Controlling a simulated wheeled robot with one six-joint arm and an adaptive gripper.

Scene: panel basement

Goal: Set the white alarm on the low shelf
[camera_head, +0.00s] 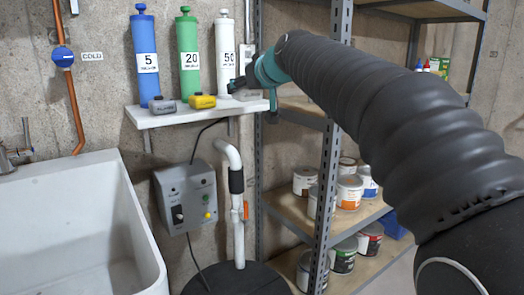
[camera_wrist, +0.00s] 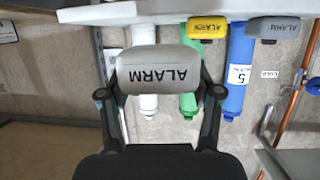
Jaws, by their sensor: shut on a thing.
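A white alarm (camera_wrist: 158,68) with dark ALARM lettering is between the fingers of my gripper (camera_wrist: 160,95), which is shut on it. The wrist view looks upside down. In the head view, my gripper (camera_head: 247,84) and the partly hidden white alarm (camera_head: 250,95) are at the right end of a white wall shelf (camera_head: 148,121). I cannot tell whether the alarm touches the shelf. The shelf edge (camera_wrist: 220,12) crosses the top of the wrist view. A metal rack with lower boards (camera_head: 275,205) stands to the right.
A grey alarm (camera_head: 162,105) and a yellow alarm (camera_head: 202,101) sit on the wall shelf. Blue (camera_head: 146,50), green (camera_head: 188,55) and white (camera_head: 225,50) cylinders stand behind. A control box (camera_head: 187,197) and white pipe (camera_head: 237,190) are below. Cans (camera_head: 349,190) fill parts of the rack.

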